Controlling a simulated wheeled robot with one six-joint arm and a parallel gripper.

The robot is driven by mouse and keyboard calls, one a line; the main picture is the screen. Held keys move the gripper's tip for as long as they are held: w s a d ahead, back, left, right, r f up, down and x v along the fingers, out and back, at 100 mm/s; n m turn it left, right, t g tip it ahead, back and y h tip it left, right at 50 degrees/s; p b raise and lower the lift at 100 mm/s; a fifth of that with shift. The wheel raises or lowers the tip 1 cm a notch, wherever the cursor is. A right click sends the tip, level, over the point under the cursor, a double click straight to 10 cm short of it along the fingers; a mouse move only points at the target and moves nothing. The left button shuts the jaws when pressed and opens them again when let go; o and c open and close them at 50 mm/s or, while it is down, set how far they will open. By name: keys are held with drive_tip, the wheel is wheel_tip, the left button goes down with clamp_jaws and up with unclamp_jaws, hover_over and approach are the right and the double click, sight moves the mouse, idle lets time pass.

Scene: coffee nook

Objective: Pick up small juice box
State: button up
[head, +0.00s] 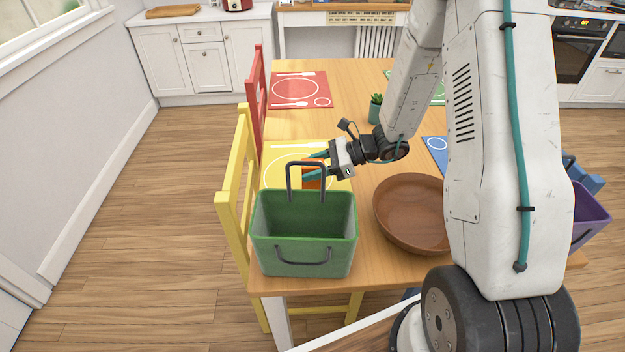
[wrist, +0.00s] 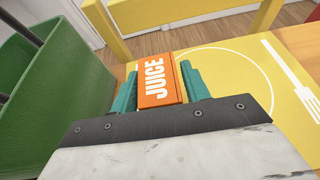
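The small juice box (wrist: 158,80) is orange with white JUICE lettering. In the wrist view it sits between the two teal fingers of my gripper (wrist: 160,86), which lie against its left and right sides with no clear gap. In the head view my gripper (head: 314,166) is at the yellow placemat (head: 280,153), behind the green basket. The juice box (head: 312,182) shows there as an orange patch, partly hidden by a finger and the basket handle. I cannot tell whether its base touches the placemat.
The green basket (head: 304,235) with dark handles stands just in front of my gripper, at the table's near left corner. A brown bowl (head: 412,212) is to its right. A potted plant (head: 375,108) stands farther back. A yellow chair (head: 236,190) is at the left edge.

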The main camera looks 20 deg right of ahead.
drive_tip(key=c, duration=0.7)
drive_tip(key=shift+r, duration=0.1)
